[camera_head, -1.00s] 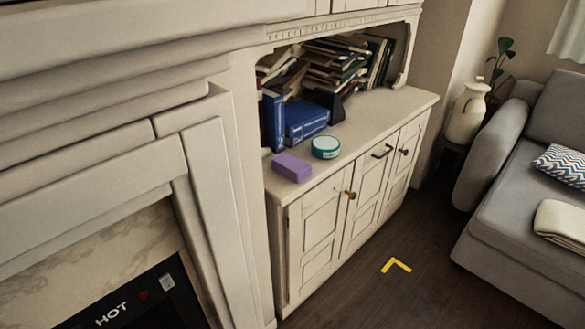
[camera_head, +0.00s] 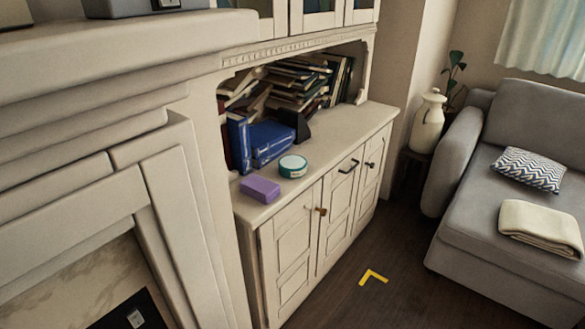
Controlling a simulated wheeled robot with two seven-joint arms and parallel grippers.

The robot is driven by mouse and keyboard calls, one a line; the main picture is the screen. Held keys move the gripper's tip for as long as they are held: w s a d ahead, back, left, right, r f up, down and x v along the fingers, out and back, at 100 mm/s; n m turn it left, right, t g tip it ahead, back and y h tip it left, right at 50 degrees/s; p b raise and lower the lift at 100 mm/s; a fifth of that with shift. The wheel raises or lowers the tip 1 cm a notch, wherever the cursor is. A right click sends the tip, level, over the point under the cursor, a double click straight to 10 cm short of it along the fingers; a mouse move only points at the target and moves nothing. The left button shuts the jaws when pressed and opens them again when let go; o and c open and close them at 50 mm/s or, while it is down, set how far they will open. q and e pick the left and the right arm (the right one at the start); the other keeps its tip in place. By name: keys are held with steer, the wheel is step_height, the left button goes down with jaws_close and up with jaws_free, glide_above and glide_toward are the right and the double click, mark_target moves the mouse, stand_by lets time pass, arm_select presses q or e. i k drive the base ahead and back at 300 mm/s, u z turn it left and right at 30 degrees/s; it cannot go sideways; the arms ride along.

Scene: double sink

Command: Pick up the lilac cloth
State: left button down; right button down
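A lilac block-shaped thing (camera_head: 260,189), which looks like a folded cloth, lies on the near left part of the white cabinet's top (camera_head: 336,141), close to the front edge. A round teal-and-white tin (camera_head: 293,166) sits just behind it to the right, a little apart. Neither of my grippers shows in the head view.
Blue books (camera_head: 268,142) and stacked books fill the shelf behind. A fireplace surround (camera_head: 180,215) stands at left. A grey sofa (camera_head: 480,223) with a zigzag cushion (camera_head: 530,167) and cream blanket (camera_head: 540,229) is at right. The dark floor between is clear around a yellow corner mark (camera_head: 373,276).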

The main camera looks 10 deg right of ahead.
mark_target(264, 191)
steer(key=z, duration=1.7)
steer(key=i, duration=2.6)
steer(key=u, duration=3.1)
